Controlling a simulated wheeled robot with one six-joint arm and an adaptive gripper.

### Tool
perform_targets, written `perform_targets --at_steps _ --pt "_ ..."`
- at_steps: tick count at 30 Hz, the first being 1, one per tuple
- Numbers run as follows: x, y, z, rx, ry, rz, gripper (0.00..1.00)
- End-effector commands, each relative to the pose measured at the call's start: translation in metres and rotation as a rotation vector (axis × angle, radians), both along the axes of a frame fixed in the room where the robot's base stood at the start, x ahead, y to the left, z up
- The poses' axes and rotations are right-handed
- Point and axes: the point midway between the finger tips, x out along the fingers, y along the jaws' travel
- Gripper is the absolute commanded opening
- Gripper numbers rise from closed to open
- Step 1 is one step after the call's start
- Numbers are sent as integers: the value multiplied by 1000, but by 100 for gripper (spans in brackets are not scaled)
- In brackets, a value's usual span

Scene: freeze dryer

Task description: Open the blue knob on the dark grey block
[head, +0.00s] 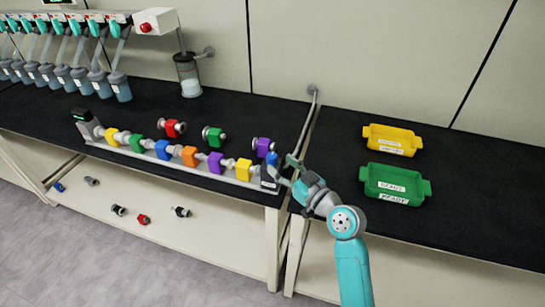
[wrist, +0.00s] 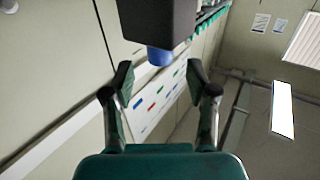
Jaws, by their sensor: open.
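The dark grey block (head: 268,180) stands at the right end of the rail on the bench. The blue knob (head: 272,157) sits on it. In the wrist view the dark block (wrist: 157,20) fills the top middle, and the blue knob (wrist: 159,57) sticks out from it toward my gripper. My gripper (head: 288,169) is right beside the block in the head view. In the wrist view my gripper (wrist: 160,78) is open, its fingers apart on either side of the knob's line. The knob appears just beyond the fingertips, and I cannot see any contact.
The rail (head: 185,171) carries several coloured blocks. Loose red (head: 171,127), green (head: 213,136) and purple (head: 263,145) fittings lie behind it. Yellow (head: 393,139) and green (head: 394,184) trays stand on the right bench. Flasks (head: 119,88) hang at the back left.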

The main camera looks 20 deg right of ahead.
Motion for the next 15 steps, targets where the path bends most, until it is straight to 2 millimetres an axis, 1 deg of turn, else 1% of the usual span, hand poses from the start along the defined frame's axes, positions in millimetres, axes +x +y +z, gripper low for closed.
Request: perform_targets --at_steps 1,6,10,15 --pt "9 4 0 0 0 2 58" --pt "32 12 1 -1 0 1 58" --pt "42 16 0 0 0 1 58" --pt "47 17 0 0 0 -1 58"
